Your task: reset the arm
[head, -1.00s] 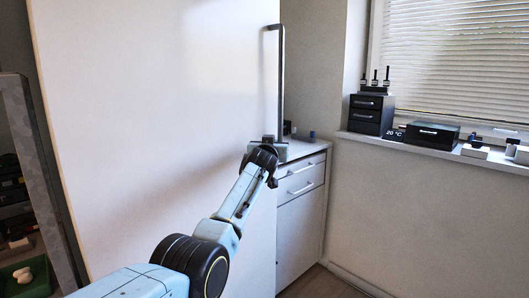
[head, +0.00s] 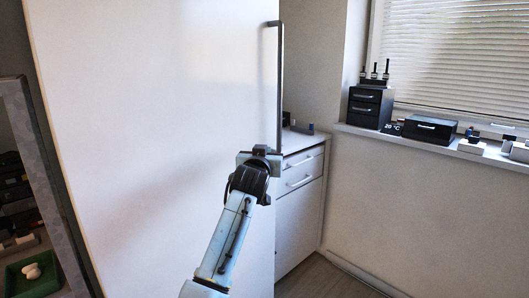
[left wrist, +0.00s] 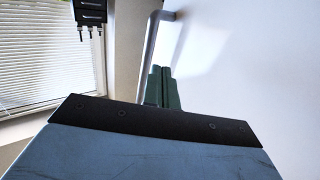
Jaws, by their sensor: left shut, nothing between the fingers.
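My left arm reaches up from the bottom of the head view, and its gripper (head: 262,151) is in front of the white door, near the lower end of the dark door handle (head: 280,85). In the left wrist view the two green fingers (left wrist: 162,85) lie side by side, shut with nothing between them. The handle (left wrist: 151,45) shows just beyond them there; I cannot tell whether they touch it. My right gripper is in neither view.
The large white door (head: 150,110) fills the left and middle. A white drawer cabinet (head: 299,200) stands behind its right edge. Black drawer boxes (head: 369,108) stand on the windowsill. A green tray (head: 35,275) with a white object is at lower left.

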